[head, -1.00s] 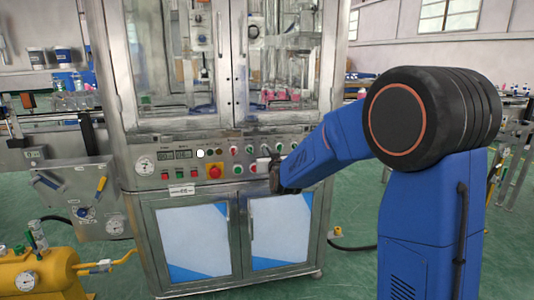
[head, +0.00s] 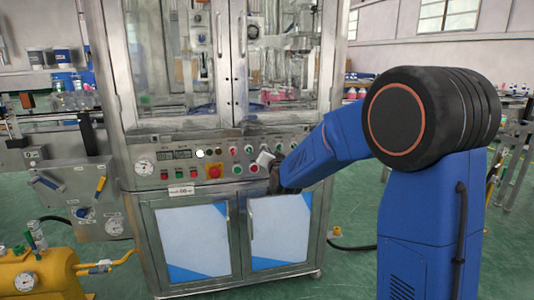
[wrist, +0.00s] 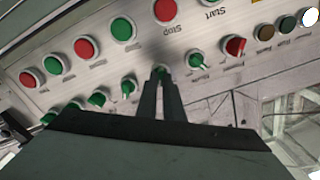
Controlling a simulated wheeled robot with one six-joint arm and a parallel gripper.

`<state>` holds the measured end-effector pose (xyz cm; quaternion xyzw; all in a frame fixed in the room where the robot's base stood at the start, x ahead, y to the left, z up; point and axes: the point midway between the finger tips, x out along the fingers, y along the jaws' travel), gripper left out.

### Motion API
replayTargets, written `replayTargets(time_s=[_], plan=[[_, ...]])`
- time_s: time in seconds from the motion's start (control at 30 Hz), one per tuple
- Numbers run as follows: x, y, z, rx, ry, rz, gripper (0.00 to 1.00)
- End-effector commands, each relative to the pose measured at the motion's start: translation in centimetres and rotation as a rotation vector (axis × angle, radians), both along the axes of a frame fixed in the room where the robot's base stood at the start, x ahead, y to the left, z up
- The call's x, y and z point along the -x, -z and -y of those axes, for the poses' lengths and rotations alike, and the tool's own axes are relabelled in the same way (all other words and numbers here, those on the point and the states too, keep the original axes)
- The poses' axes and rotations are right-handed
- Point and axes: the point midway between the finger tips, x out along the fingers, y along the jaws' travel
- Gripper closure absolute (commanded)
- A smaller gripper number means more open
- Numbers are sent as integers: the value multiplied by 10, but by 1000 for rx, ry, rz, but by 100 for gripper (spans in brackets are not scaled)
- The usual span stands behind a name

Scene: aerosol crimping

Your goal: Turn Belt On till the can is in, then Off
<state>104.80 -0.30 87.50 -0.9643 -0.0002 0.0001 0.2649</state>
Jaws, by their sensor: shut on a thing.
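In the wrist view the control panel (wrist: 225,85) appears upside down. My gripper (wrist: 160,80) is shut on a green selector knob (wrist: 160,70), mostly hidden by the fingertips; its label cannot be read. Other green selectors (wrist: 128,88) stand in the same row, with a red selector (wrist: 235,46) at one end. In the head view my arm reaches the right part of the panel (head: 140,184), where the end of my arm hides some controls. Small pink-topped cans (head: 275,95) show through the machine's right glass door. Whether one is in position cannot be told.
A row of red and green push buttons, including a red one marked Stop (wrist: 165,10), lies close to my gripper. A red emergency stop (head: 214,172) is further left on the panel. Bottles (head: 70,100) stand on the left conveyor. A yellow tank (head: 45,270) sits at lower left.

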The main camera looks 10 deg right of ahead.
Motion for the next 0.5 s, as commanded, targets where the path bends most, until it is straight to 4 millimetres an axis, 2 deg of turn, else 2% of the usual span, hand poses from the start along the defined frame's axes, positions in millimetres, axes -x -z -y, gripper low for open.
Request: replayTargets(time_s=[0.33,0.43,0.5], plan=[[0,0,0,-4,1,-1,100],[0,0,0,-3,1,-1,74],[0,0,0,-3,1,-1,74]])
